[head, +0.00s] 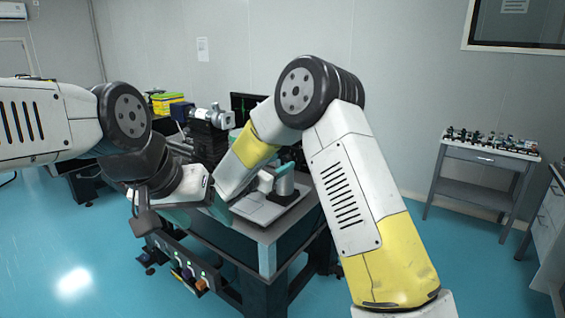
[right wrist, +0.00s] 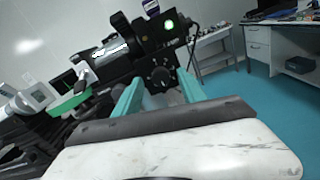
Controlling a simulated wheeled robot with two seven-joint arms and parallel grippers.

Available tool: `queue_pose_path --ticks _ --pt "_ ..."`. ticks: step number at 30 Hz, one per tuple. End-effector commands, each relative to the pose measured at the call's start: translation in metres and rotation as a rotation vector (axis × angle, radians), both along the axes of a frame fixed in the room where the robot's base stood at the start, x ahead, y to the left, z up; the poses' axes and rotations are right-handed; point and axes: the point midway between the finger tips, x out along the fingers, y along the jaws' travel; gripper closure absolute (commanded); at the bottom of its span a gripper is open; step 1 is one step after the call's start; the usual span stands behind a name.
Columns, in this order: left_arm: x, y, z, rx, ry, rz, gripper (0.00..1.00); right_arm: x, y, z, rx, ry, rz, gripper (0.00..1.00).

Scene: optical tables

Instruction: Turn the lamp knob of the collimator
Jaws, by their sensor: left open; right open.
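In the right wrist view the black collimator (right wrist: 138,48) has a silver tube on its left and a lit green lamp spot. Its round black lamp knob (right wrist: 161,77) with a pale mark faces me below that light. My right gripper (right wrist: 159,82) is open. Its two teal fingers stand left and right of the knob in the picture; I cannot tell whether they touch it. In the head view my right forearm covers the collimator area, and I cannot make out the knob there. My left gripper (head: 199,213) is open and empty near the table's front left edge.
The optical table (head: 268,258) carries a black mount with a silver-tipped instrument (head: 215,117) and a white flat base (head: 262,213). A control panel with lit buttons (head: 180,262) hangs at its front. A side table (head: 485,152) with small parts stands right, with clear blue floor between.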

Motion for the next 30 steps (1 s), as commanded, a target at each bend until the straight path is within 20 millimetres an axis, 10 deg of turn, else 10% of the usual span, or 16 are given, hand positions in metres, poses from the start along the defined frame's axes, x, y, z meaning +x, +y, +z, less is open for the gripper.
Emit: queue_pose_path --ticks 13,21,30 --pt "0.0000 0.0000 0.0000 0.000 0.000 0.000 0.33 0.0141 -0.0104 0.0000 0.001 0.000 0.000 0.51" --pt "0.0000 0.0000 0.0000 0.000 0.000 0.000 0.33 0.0138 -0.0104 0.0001 0.001 0.000 0.000 1.00" --pt "0.0000 0.0000 0.0000 0.000 0.000 0.000 0.33 0.0135 -0.0100 0.0002 0.018 -0.012 0.000 1.00"
